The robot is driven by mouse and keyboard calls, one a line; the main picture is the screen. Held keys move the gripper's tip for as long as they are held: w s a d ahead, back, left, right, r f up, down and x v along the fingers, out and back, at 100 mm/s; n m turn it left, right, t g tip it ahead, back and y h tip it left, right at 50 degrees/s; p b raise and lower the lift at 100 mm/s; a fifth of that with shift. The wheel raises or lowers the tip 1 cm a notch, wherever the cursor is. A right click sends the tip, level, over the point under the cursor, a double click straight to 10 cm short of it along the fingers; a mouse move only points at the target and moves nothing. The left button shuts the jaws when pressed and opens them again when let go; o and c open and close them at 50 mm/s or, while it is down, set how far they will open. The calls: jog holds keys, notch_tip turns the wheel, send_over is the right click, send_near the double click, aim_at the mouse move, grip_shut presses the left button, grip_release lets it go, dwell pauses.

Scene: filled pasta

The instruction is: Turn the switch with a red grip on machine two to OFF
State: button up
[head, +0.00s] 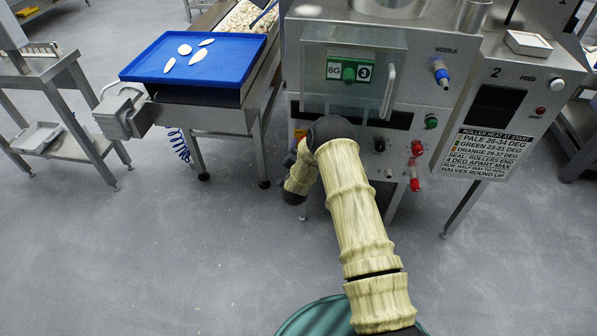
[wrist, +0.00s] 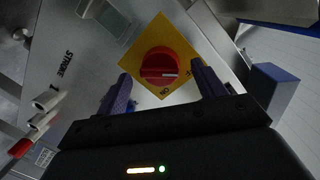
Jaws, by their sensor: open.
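In the wrist view a round red grip (wrist: 158,67) sits on a square yellow plate (wrist: 150,50) on a grey metal face. A pale line on the grip runs roughly level toward the right finger. In the head view a bit of yellow plate (head: 299,135) shows beside my arm; the gripper is mostly hidden there.
The steel machine (head: 300,60) has a panel marked 2 (head: 495,92) at its right, and red-capped fittings (head: 416,149) at its front. A blue tray (head: 225,62) with pale pieces lies left.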

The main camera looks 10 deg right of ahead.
jog(key=p+v, duration=0.1)
jog(key=v, duration=1.4)
jog(key=shift+s+p, duration=0.25)
jog(key=shift+p, duration=0.15)
notch_tip(320, 180, up, 10)
jog(key=s+n+g+y, duration=0.1)
jog(key=n+g+y, duration=0.4)
jog(key=s+d+r+n+g, duration=0.3)
jog(key=s+r+g, duration=0.15)
jog(key=s, duration=0.75)
jog(key=s+d+r+n+g, duration=0.2)
jog(key=s+r+g, duration=0.25)
jog(key=s, duration=0.75)
notch_tip(320, 180, up, 25)
jog(key=p, duration=2.4)
jog(key=shift+w+d+t, duration=0.2)
jog(key=shift+w+t, duration=0.1)
jog(key=shift+t, duration=0.1)
